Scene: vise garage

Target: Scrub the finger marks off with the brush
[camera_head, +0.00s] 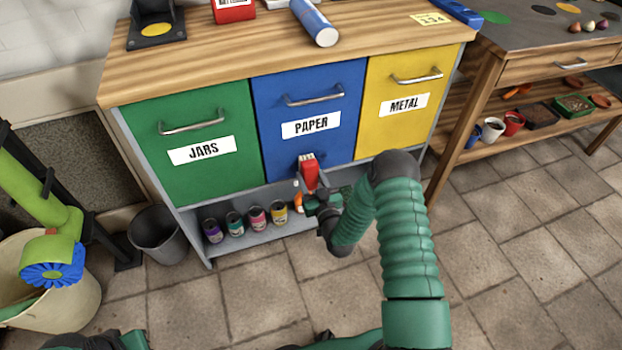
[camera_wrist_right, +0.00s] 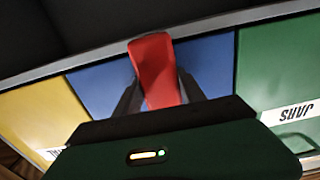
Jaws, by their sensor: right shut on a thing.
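My right gripper (camera_head: 312,196) is shut on a red brush (camera_head: 309,174), held upright at the lower part of the blue PAPER front (camera_head: 272,124). Its pale bristle end points up toward the blue front; whether it touches is hard to tell. In the right wrist view the red brush (camera_wrist_right: 155,65) stands between the dark fingers of my right gripper (camera_wrist_right: 158,92), with the blue front behind it. A small dark patch shows beside the brush head on the blue, but I cannot tell whether it is finger marks or shadow. My left gripper is not in view.
The green JARS front (camera_head: 195,120) and yellow METAL front (camera_head: 398,135) flank the blue one. Several small cans (camera_head: 258,219) stand on the low shelf beneath. A wooden worktop (camera_head: 260,38) lies above. A dark bin (camera_head: 160,235) stands at left. The tiled floor in front is clear.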

